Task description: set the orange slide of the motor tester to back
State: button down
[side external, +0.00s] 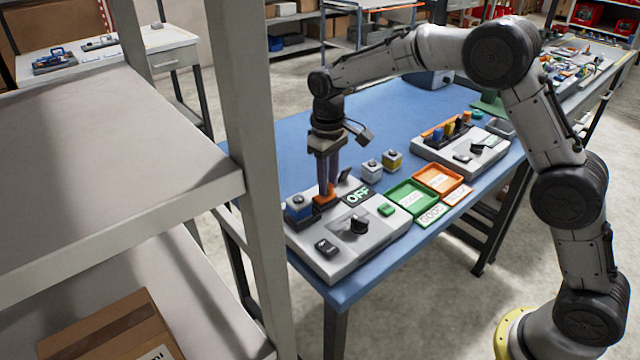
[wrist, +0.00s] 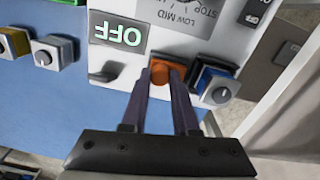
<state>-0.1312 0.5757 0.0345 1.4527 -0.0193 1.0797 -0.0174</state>
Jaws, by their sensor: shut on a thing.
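The motor tester (side external: 345,238) is a light grey console at the near end of the blue table. Its orange slide (side external: 325,194) sits on the top panel, between a blue-and-grey motor block and the OFF display (side external: 358,196). My gripper (side external: 326,188) points down over it, with its fingers closed on the orange slide. In the wrist view the orange slide (wrist: 163,76) shows between the two fingertips (wrist: 166,78). The fingertips hide part of the slide and its track, so its exact setting cannot be told. The display reads OFF in the wrist view too (wrist: 119,35).
A black knob (side external: 359,224) and a rocker switch (side external: 327,248) are on the tester's front. A blue-topped motor (side external: 299,208) sits beside the slide. Two small motors (side external: 382,163) stand behind. Green (side external: 411,197) and orange (side external: 438,180) trays lie to the right.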

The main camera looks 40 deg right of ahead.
aim_at(329, 185)
jog(key=shift+d+r, duration=0.1)
jog(key=shift+d, duration=0.2)
jog(key=c, duration=0.9)
grip_release()
notch_tip(329, 185, up, 14)
jog(key=shift+a+f, duration=0.1)
jog(key=shift+a, duration=0.05)
